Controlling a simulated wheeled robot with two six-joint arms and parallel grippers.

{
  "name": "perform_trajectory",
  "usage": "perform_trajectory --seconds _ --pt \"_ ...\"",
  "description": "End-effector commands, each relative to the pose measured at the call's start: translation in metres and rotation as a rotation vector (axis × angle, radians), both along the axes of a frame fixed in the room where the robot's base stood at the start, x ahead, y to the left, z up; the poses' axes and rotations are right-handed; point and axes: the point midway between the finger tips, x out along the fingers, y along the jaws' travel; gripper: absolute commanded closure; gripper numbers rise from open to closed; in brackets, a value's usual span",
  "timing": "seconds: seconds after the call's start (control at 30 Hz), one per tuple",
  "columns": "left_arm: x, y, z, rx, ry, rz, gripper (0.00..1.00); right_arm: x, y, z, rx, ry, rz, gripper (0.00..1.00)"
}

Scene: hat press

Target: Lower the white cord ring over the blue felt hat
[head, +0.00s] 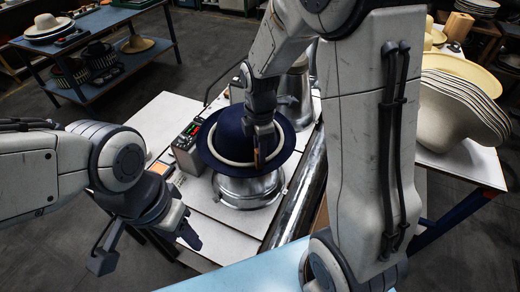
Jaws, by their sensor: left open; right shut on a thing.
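The blue felt hat (224,130) sits crown up on a round metal base (250,190) in the head view. The white cord ring (231,160) shows as a pale loop around the hat's crown, just above the brim; I cannot tell whether it rests on the brim all round. My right gripper (261,148) comes down from above, in front of the crown, and is shut on the ring at its near side. It hides part of the crown and ring. My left gripper (148,246) is open and empty, left of and nearer than the hat, apart from it.
A small control box (187,152) with lit buttons stands left of the hat. A metal cylinder (298,195) lies along the white table's right side. Stacked cream hats (455,100) stand on a table at right. A blue table (97,83) with hats is at back left.

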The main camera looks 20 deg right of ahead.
Motion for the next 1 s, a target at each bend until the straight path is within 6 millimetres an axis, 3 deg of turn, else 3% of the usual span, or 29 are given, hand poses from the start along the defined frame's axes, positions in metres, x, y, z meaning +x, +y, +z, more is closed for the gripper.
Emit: perform_trajectory --seconds 0.33,0.37,0.4,0.43,0.77,1.0 --pt "0.000 0.000 0.000 0.000 0.000 0.000 0.50 0.000 0.000 0.000 0.000 -0.001 0.000 1.00" --pt "0.000 0.000 0.000 0.000 0.000 0.000 0.50 0.000 0.000 0.000 0.000 -0.001 0.000 0.62" --pt "0.000 0.000 0.000 0.000 0.000 0.000 0.50 0.000 0.000 0.000 0.000 -0.001 0.000 0.46" --pt "0.000 0.000 0.000 0.000 0.000 0.000 0.50 0.000 0.000 0.000 0.000 -0.001 0.000 0.38" --pt "0.000 0.000 0.001 0.000 0.000 0.000 0.50 0.000 0.000 0.001 0.000 0.000 0.000 0.38" --pt "0.000 0.000 0.015 0.000 0.000 -0.002 0.50 0.000 0.000 0.016 0.000 -0.001 0.000 0.38"
